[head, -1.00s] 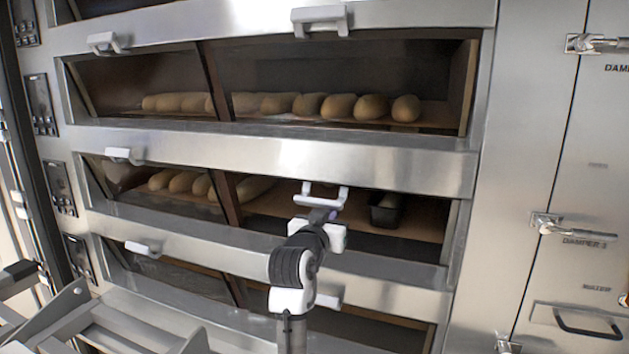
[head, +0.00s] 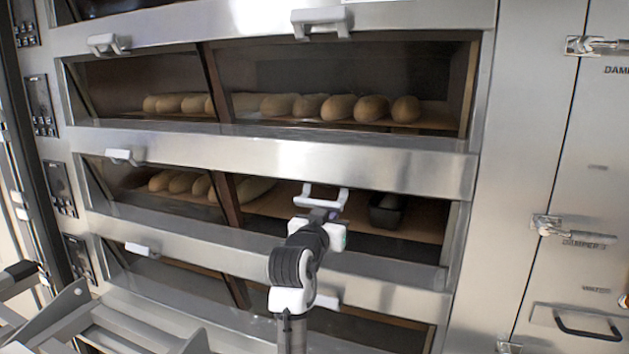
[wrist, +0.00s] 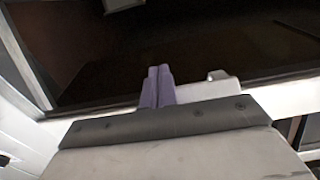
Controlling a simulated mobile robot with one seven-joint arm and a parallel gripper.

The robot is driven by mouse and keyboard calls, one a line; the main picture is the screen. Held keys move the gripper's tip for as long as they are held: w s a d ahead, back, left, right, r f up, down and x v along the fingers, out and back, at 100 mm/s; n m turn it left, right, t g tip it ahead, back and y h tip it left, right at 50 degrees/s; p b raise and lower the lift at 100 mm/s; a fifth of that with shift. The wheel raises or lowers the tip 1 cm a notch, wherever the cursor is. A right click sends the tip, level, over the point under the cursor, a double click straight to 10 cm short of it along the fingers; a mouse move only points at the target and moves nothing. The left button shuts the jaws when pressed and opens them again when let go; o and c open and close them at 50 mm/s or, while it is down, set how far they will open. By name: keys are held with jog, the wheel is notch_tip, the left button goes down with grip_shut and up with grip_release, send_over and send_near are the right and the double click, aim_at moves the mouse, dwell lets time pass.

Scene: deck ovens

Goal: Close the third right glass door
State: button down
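The third right glass door's opening, in the third visible row, shows a bread board (head: 425,231) and a dark interior. A white U-shaped handle (head: 322,201) sits in front of this opening, lower than the steel band above it. My gripper (head: 318,214) is right at the handle, just below its bar. In the wrist view its two purple fingers (wrist: 157,87) stand pressed close together, beside the white handle bar (wrist: 205,91), which extends to their right. I cannot tell whether the fingers grip the bar. The pane itself is hard to make out.
A dark tin (head: 386,217) holds a loaf at the right of this chamber. Long loaves (head: 180,182) lie to the left. The row above has several loaves (head: 340,107). Another white handle (head: 326,302) is below. Steel cabinet doors with latches (head: 600,45) stand at right.

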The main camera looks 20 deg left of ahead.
aim_at(331, 202)
notch_tip(331, 202, up, 2)
jog(key=shift+r+p, duration=0.1)
jog(key=shift+p, duration=0.5)
jog(key=shift+s+r+p, duration=0.2)
jog(key=shift+r+p, duration=0.2)
jog(key=shift+r, duration=0.3)
jog(key=shift+s+r+p, duration=0.15)
jog(key=shift+r+p, duration=0.25)
jog(key=shift+r, duration=0.25)
jog(key=shift+s+d+r+p, duration=0.1)
jog(key=shift+s+r+p, duration=0.1)
jog(key=shift+r+p, duration=0.4)
jog(key=shift+s+r, duration=0.15)
jog(key=shift+r, duration=0.1)
jog(key=shift+w+f+b, duration=0.2)
jog(key=shift+f+b, duration=0.05)
jog(key=shift+f, duration=0.25)
jog(key=shift+w+f+b, duration=0.2)
jog(key=shift+f, duration=0.3)
jog(key=s+f+b, duration=0.1)
jog(key=s, duration=0.8)
jog(key=shift+s+a+f+b, duration=0.25)
jog(key=shift+s+f+b, duration=0.1)
jog(key=shift+b, duration=0.05)
